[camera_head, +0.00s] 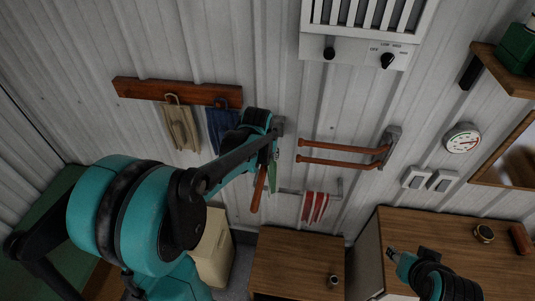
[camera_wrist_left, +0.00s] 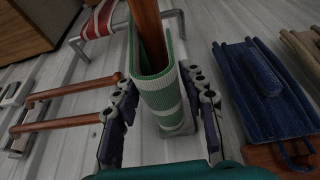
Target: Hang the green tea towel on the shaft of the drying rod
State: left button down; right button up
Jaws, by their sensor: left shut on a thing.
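The green tea towel (camera_wrist_left: 158,100), with white stripes, is folded in a U in the left wrist view. The drying rod's wooden shaft (camera_wrist_left: 147,28) runs into the fold, with cloth on both sides of it. The shaft (camera_head: 258,190) also shows in the head view, below my left gripper (camera_head: 268,155), with a little of the green towel (camera_head: 272,178) beside it. In the wrist view my left gripper (camera_wrist_left: 161,84) is shut on the towel, one finger on each side. The far end of the shaft is hidden. My right gripper (camera_head: 394,253) is at the lower right, too small to judge.
A wooden rack with a tan cloth (camera_head: 181,128) and a blue cloth (camera_head: 222,128) is left of the rod. A two-armed rack (camera_head: 345,153) and a red-striped towel (camera_head: 314,207) are to the right. A wooden cabinet (camera_head: 290,255) stands below.

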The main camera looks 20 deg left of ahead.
aim_at(265, 162)
pick_arm(q)
jog(key=shift+f+b, duration=2)
jog(key=shift+f, duration=0.55)
jog(key=c, duration=0.8)
grip_release()
jog(key=shift+r, duration=0.1)
jog(key=v, duration=1.2)
jog(key=shift+s, duration=0.1)
